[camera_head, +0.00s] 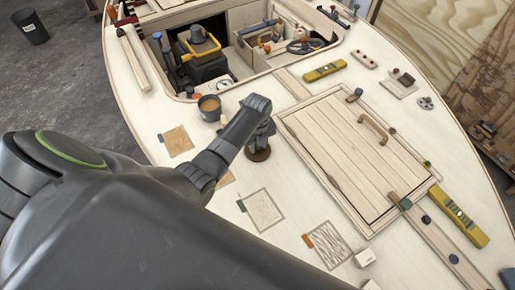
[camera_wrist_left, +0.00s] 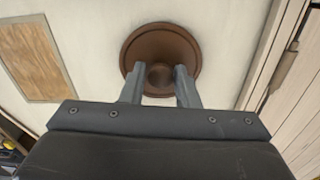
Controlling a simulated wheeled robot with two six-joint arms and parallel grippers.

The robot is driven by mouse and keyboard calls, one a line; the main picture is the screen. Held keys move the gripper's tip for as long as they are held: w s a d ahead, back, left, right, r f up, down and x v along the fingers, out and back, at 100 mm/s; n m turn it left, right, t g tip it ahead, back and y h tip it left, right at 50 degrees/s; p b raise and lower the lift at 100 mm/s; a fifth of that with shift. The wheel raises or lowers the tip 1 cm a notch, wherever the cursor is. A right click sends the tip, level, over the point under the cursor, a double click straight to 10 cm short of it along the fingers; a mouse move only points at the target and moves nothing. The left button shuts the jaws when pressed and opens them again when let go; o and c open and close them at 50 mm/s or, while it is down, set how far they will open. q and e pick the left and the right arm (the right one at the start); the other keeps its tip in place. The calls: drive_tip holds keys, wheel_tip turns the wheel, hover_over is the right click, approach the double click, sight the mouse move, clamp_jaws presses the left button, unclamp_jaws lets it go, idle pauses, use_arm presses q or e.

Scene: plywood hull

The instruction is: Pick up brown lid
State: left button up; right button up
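The brown lid (camera_head: 258,154) is a round disc with a raised knob, lying flat on the pale deck. In the left wrist view the lid (camera_wrist_left: 160,32) is just beyond my fingers, with its near edge partly hidden by them. My left gripper (camera_head: 260,138) points down over the lid. In the wrist view the fingers of my left gripper (camera_wrist_left: 160,80) stand apart, one on each side of the knob (camera_wrist_left: 160,74). I cannot tell whether they touch it. My right gripper is not in view.
A wooden hatch with a handle (camera_head: 373,129) is right of the lid. A dark cup (camera_head: 210,107) stands to the upper left. Sample squares (camera_head: 261,210) lie around on the deck. An open well with tools (camera_head: 205,60) is at the back. Yellow levels (camera_head: 325,70) lie on the deck.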

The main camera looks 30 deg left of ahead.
use_arm(q)
drive_tip(key=c, duration=0.5)
drive_tip(key=shift+r, duration=0.1)
clamp_jaws()
